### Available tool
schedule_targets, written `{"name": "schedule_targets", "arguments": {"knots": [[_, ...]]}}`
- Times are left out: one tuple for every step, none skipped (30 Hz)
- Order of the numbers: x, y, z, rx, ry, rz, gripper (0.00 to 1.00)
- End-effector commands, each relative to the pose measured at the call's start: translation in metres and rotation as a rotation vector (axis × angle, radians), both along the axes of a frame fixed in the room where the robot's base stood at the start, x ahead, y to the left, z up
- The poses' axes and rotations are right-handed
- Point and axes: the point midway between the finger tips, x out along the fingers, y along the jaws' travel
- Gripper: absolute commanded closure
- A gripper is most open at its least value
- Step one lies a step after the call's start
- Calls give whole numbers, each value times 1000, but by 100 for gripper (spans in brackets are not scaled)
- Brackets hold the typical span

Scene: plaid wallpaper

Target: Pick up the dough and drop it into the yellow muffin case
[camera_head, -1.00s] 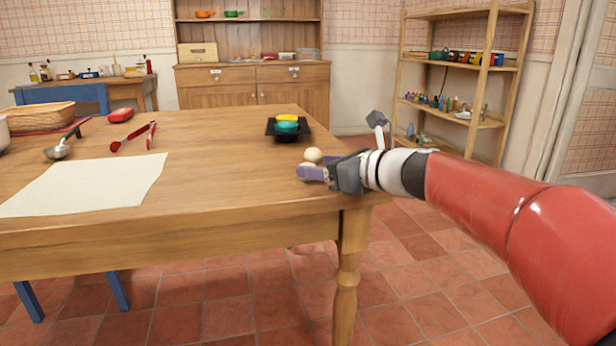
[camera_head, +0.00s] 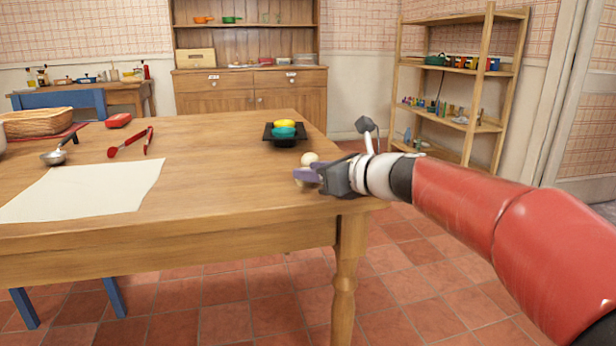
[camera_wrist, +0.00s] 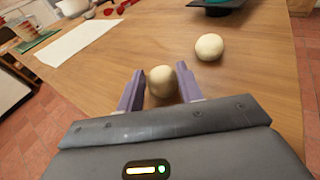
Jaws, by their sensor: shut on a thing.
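A pale dough ball (camera_wrist: 161,81) is between the two purple fingers of my gripper (camera_wrist: 160,88), at the table's near right corner. My gripper is shut on it. In the head view my gripper (camera_head: 304,175) sits low at the table edge and partly hides this ball. A second pale dough ball (camera_head: 310,158) rests on the table just beyond; it also shows in the wrist view (camera_wrist: 209,47). The yellow muffin case (camera_head: 285,123) is on a dark tray (camera_head: 270,134) farther back, behind a teal case (camera_head: 283,132).
The wooden table (camera_head: 220,155) is clear between the dough and the tray. A white sheet (camera_head: 85,190), red tongs (camera_head: 128,143), a scoop (camera_head: 58,156) and a basket (camera_head: 38,122) lie to the left. A shelf rack (camera_head: 465,70) stands behind at right.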

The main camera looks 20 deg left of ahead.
Motion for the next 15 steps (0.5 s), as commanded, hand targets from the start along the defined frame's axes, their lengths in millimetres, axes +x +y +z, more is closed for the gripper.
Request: {"name": "schedule_targets", "arguments": {"knots": [[0,0,1,0,0,0,86],[0,0,2,0,0,0,86],[0,0,3,1,0,0,86],[0,0,5,1,0,0,86],[0,0,7,0,-1,0,86],[0,0,11,0,-1,0,86],[0,0,14,0,-2,0,86],[0,0,18,0,-2,0,86],[0,0,25,1,-4,1,86],[0,0,30,1,-4,1,86],[0,0,35,1,-4,1,86],[0,0,45,1,-5,1,86],[0,0,53,1,-4,1,86],[0,0,61,0,-5,1,86],[0,0,73,1,-6,0,86]]}}
